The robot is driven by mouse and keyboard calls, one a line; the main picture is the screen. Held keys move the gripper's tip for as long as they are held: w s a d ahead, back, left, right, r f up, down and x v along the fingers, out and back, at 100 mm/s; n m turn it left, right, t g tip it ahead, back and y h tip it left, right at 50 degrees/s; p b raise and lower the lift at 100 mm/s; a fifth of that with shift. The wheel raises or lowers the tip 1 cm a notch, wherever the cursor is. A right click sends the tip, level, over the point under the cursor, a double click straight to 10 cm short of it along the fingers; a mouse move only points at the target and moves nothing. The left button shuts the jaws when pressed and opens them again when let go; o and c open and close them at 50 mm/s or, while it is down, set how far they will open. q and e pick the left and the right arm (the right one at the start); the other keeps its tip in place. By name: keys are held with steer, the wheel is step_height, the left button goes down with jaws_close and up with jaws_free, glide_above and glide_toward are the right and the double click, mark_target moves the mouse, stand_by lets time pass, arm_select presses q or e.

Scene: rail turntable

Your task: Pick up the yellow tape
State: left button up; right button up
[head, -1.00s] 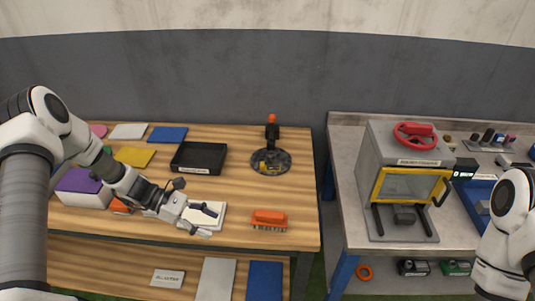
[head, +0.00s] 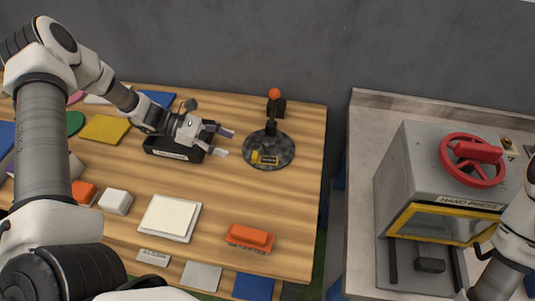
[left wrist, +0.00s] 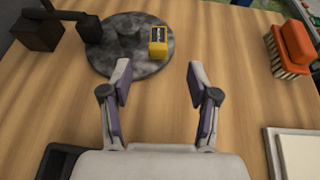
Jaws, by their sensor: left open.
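The yellow tape (head: 265,158), a small yellow block-like piece with a black label, lies on the dark mottled round turntable (head: 283,150). In the left wrist view the tape (left wrist: 158,42) sits near the turntable's (left wrist: 120,62) edge, just beyond and between my fingertips. My left gripper (head: 225,143) is open and empty, left of the turntable and above the black tray (head: 163,149). Its two fingers (left wrist: 158,76) show spread apart in the left wrist view, not touching the tape. My right arm shows at the right edge, but its gripper is out of view.
A black post with an orange ball (head: 274,94) stands at the turntable's back. An orange brush (head: 250,237) and a white pad (head: 170,217) lie nearer the front. A grey hand press (head: 420,180) with a red wheel stands on the right bench. Bare wood surrounds the turntable's front.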

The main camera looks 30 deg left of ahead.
mark_target(250, 159)
arm_select(q)
steer(key=shift+f, duration=0.6)
steer(key=p+x, duration=0.1)
steer(key=x, duration=0.6)
steer(key=shift+w, duration=0.1)
steer(key=shift+w+d+f, duration=0.2)
steer(key=shift+d+f, duration=0.05)
steer(key=shift+d, duration=0.1)
steer(key=c, duration=0.8)
arm_select(e)
steer(key=shift+w+r, duration=0.2)
steer(key=shift+r, duration=0.1)
